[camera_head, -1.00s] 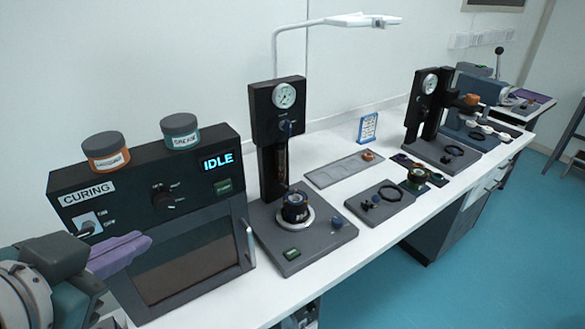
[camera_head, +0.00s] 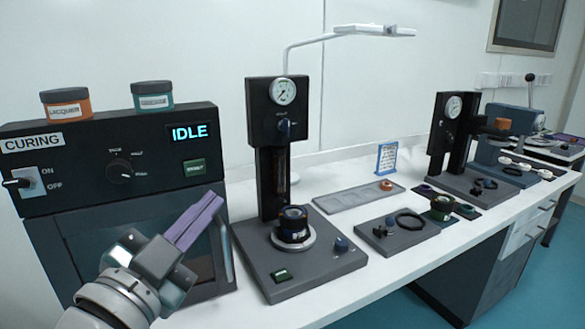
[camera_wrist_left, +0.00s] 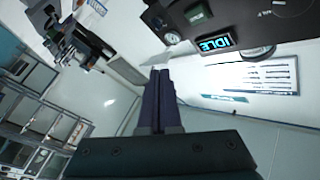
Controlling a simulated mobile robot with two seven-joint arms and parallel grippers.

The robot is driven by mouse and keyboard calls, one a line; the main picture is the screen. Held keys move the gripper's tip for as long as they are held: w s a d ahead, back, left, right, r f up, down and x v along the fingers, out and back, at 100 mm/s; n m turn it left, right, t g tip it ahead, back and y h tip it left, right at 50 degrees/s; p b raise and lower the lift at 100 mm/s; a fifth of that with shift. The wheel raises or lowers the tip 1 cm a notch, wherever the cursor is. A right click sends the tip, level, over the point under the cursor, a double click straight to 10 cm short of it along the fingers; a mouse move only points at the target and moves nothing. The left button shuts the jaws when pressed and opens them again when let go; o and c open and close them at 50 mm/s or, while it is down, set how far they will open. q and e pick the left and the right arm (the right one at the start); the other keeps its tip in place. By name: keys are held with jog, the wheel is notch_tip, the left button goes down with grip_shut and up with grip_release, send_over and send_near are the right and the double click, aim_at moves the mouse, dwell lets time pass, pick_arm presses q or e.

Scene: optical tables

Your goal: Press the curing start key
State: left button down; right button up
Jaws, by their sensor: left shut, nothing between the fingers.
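The curing unit (camera_head: 80,170) is a black box at the left in the head view. Its display (camera_head: 189,133) reads IDLE. The green start key (camera_head: 195,169) is below the display, on the right of the panel; it also shows in the wrist view (camera_wrist_left: 197,12). A dial (camera_head: 120,171) and an ON/OFF toggle (camera_head: 22,183) sit to its left. My left gripper (camera_head: 212,202), with purple fingers, is shut and empty. It is in front of the unit's window, below the start key and apart from it in the picture. My right gripper is not in view.
Farther along the white bench (camera_head: 340,219) are trays and another press.

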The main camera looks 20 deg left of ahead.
aim_at(205, 167)
pick_arm(q)
jog(key=w+a+b, duration=0.4)
jog(key=w+a, duration=0.1)
jog(key=a, duration=0.1)
jog(key=shift+w+a, duration=0.35)
dwell(0.3)
jog(key=shift+w+a, duration=0.1)
dwell(1.7)
jog(key=shift+w+a, duration=0.2)
jog(key=shift+w+a+b, duration=0.25)
jog(key=shift+a+b, duration=0.05)
jog(key=shift+b, duration=0.1)
dwell(0.7)
jog(key=shift+s+d, duration=0.1)
dwell(0.3)
jog(key=shift+s+d+p, duration=0.45)
jog(key=shift+d+p, duration=0.05)
jog(key=shift+p, duration=0.1)
